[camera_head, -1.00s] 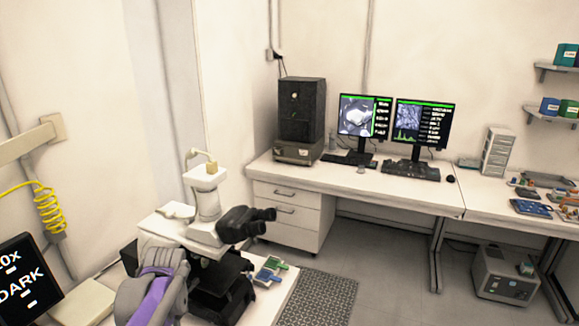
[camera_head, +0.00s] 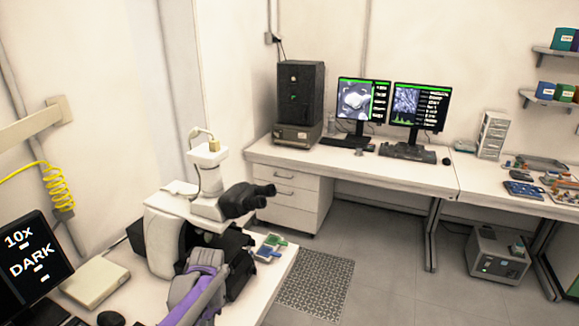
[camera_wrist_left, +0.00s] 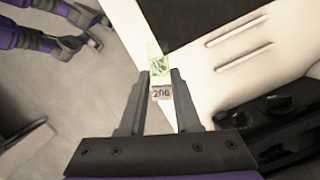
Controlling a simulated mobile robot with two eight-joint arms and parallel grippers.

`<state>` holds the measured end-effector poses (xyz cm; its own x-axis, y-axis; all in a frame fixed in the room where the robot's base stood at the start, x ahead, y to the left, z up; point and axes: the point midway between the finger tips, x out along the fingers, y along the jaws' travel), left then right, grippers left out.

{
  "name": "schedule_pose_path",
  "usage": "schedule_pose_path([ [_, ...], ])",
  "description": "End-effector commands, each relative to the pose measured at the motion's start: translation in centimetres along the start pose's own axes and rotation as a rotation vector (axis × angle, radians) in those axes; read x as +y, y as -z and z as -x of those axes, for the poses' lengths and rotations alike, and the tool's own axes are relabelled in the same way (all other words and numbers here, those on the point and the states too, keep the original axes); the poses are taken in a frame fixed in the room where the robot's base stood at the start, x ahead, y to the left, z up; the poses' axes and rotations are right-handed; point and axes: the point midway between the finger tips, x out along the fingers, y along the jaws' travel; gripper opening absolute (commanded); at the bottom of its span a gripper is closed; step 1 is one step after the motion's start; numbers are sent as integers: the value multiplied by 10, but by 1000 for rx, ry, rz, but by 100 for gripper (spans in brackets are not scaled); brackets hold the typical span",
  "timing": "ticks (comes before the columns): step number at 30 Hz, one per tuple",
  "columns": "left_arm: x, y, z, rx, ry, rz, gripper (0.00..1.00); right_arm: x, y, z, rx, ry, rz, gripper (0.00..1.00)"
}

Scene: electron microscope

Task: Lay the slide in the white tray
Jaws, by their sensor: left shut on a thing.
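My left gripper (camera_wrist_left: 161,92) is shut on a narrow glass slide (camera_wrist_left: 161,78) in the left wrist view. The slide has a green patterned patch at its far end and a label reading 206 at its near end. In the head view my left arm, grey and purple, is in front of the white microscope, and its fingertips and the slide are hidden. A small light tray with green and blue pieces (camera_head: 268,248) lies right of the microscope. I cannot tell whether it is the white tray. Part of my right gripper (camera_wrist_left: 82,35) shows at the wrist view's upper left, its opening unclear.
The microscope (camera_head: 205,208) with black eyepieces stands close by my left arm. A screen reading 10x DARK (camera_head: 30,255) and a pale flat box (camera_head: 95,282) are at the left. A back desk (camera_head: 375,168) holds two monitors. Open floor (camera_head: 385,250) lies to the right.

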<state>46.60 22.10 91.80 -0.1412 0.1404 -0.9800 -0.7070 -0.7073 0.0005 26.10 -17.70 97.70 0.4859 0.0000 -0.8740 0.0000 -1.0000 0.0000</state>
Motion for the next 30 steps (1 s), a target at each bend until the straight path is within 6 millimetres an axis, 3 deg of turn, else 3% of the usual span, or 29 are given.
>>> schedule_pose_path([
  [6, 20, 22, -33, 1, -88, 426, 11, 0, 0, 0, 0, 0, 0, 44],
  [13, 35, 34, -53, 2, -144, 705, 11, 0, 0, 0, 0, 0, 0, 44],
  [23, 38, 37, -57, 2, -155, 772, 11, 0, 0, 0, 0, 0, 0, 44],
  [30, 39, 32, -58, 0, -139, 685, 11, 0, -6, -4, -6, 0, 0, 44],
])
